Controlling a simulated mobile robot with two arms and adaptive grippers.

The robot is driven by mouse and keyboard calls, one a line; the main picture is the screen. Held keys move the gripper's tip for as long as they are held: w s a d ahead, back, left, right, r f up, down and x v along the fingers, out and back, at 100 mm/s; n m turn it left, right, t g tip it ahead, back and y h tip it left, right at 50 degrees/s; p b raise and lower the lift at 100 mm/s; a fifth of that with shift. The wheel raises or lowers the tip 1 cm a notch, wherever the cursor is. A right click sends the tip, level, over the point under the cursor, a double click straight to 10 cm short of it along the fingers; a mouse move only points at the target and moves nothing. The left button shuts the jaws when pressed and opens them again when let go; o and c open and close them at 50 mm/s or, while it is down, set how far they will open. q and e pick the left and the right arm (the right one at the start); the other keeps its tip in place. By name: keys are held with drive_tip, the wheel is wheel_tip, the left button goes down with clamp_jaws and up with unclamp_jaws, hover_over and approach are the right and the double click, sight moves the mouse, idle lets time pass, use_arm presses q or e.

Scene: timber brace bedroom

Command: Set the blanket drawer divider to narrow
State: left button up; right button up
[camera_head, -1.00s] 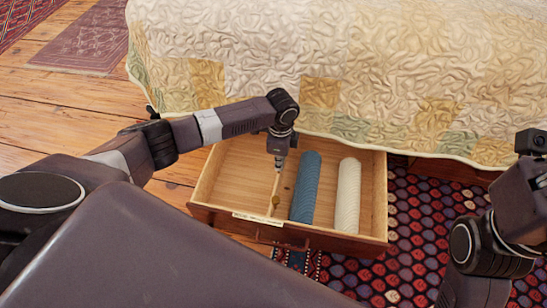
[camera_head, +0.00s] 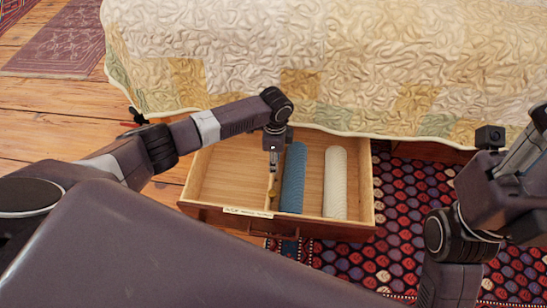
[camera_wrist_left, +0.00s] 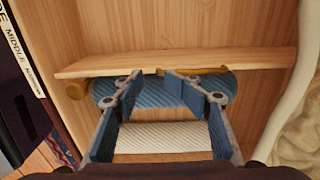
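The drawer (camera_head: 190,193) is open under the bed. Its thin wooden divider (camera_wrist_left: 200,61) runs front to back, between an empty left compartment and the blue roll (camera_head: 293,178). It shows a brass knob (camera_wrist_left: 75,88) near its front end. A label strip (camera_wrist_left: 22,48) with the word MIDDLE lies along the drawer front. My left gripper (camera_wrist_left: 152,74) is open, pointing down into the drawer, its fingertips close to the divider on the blue roll's side. I cannot tell whether they touch it. The right gripper (camera_head: 528,152) is partly seen at the right edge; its fingers are unclear.
A white roll (camera_head: 335,183) lies right of the blue roll. The quilt-covered bed (camera_head: 330,60) overhangs the drawer's back. A patterned rug (camera_head: 410,215) lies to the right and bare floorboards (camera_head: 55,118) to the left.

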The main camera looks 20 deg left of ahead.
use_arm(q)
drive_tip(key=o, duration=1.3)
drive_tip(key=shift+w+a+r, duration=0.15)
drive_tip(key=shift+r, duration=0.1)
wheel_tip(320, 180, up, 12)
drive_tip(key=shift+f, duration=0.1)
